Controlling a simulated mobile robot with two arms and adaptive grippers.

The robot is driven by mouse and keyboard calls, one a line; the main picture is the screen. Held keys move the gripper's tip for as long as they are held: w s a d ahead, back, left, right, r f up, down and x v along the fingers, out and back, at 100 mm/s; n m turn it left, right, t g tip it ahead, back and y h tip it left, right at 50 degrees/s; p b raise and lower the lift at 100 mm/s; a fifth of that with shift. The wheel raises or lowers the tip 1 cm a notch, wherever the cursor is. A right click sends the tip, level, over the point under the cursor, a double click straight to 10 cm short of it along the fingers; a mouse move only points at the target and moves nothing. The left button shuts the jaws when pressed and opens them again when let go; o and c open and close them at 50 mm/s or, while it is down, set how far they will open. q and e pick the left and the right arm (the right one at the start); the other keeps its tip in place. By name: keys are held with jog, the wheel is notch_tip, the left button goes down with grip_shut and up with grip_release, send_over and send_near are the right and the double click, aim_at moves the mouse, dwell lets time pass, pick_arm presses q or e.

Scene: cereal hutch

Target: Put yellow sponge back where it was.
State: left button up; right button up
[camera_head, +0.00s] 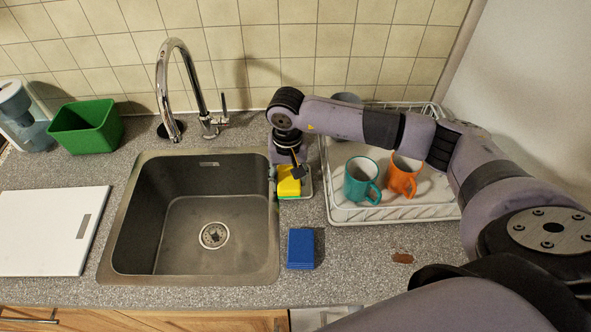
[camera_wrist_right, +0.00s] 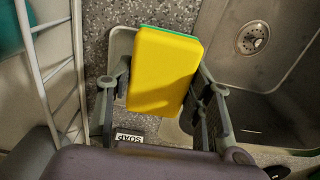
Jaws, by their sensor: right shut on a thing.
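The yellow sponge (camera_head: 289,186), with a green underside, is between the fingers of my right gripper (camera_head: 287,175), just right of the sink. In the right wrist view the sponge (camera_wrist_right: 165,72) sits tilted between the two fingers (camera_wrist_right: 163,95), which are shut on it. A small light tray (camera_head: 307,184) lies under the sponge; its rim also shows in the right wrist view (camera_wrist_right: 121,42). I cannot tell whether the sponge touches the tray. My left gripper is not in view.
A sink (camera_head: 180,262) is at left. A blue block (camera_head: 301,249) lies on the counter in front. A dish rack (camera_head: 395,213) with a teal mug (camera_head: 360,181) and an orange mug (camera_head: 402,176) stands close at right. A "SOAP" label (camera_wrist_right: 128,138) lies near my gripper.

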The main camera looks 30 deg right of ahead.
jog(key=d, duration=0.1)
jog(key=w+d+p, duration=0.1)
jog(key=shift+d, duration=0.4)
jog(key=shift+f+p, duration=0.4)
jog(key=shift+f, duration=0.3)
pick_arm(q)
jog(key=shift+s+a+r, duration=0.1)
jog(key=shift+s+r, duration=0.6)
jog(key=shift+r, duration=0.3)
pick_arm(e)
jog(key=shift+a, duration=0.15)
jog(key=shift+f+b, duration=0.2)
jog(key=shift+b, duration=0.15)
jog(key=o, duration=1.1)
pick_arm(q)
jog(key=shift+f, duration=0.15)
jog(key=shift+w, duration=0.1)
pick_arm(e)
jog(key=shift+r, duration=0.15)
